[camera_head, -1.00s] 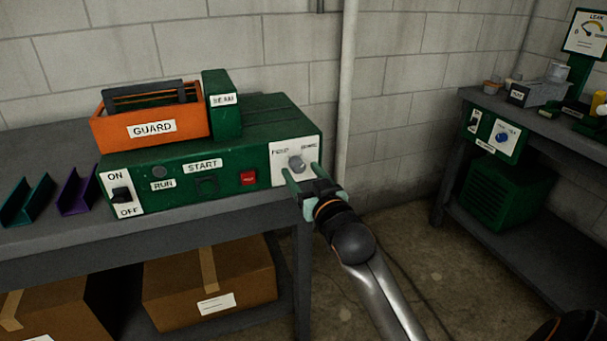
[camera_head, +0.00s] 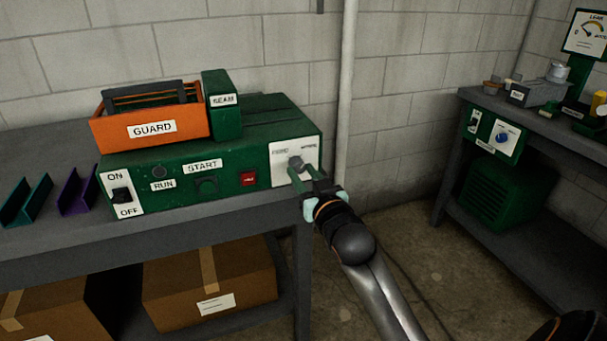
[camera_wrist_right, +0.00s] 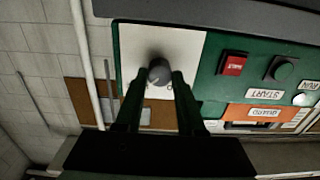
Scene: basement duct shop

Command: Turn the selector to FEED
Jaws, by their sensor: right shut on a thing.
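The selector (camera_head: 296,163) is a grey round knob on a white plate at the right end of the green machine's front (camera_head: 225,185). Small lettering stands left and right above the knob; the left word looks like FEED, the right one is too blurred to read. My right gripper (camera_head: 299,175) is shut on the knob, one finger on each side. The right wrist view shows the knob (camera_wrist_right: 159,72) between the two fingertips (camera_wrist_right: 158,82). Which way the knob points is unclear.
The machine's front also has an ON/OFF switch (camera_head: 121,195), RUN lamp, START button and red button (camera_head: 248,179). An orange GUARD bin (camera_head: 120,132) sits on top. Teal and purple channels (camera_head: 76,193) lie left. Another bench (camera_head: 475,97) stands right, with floor between.

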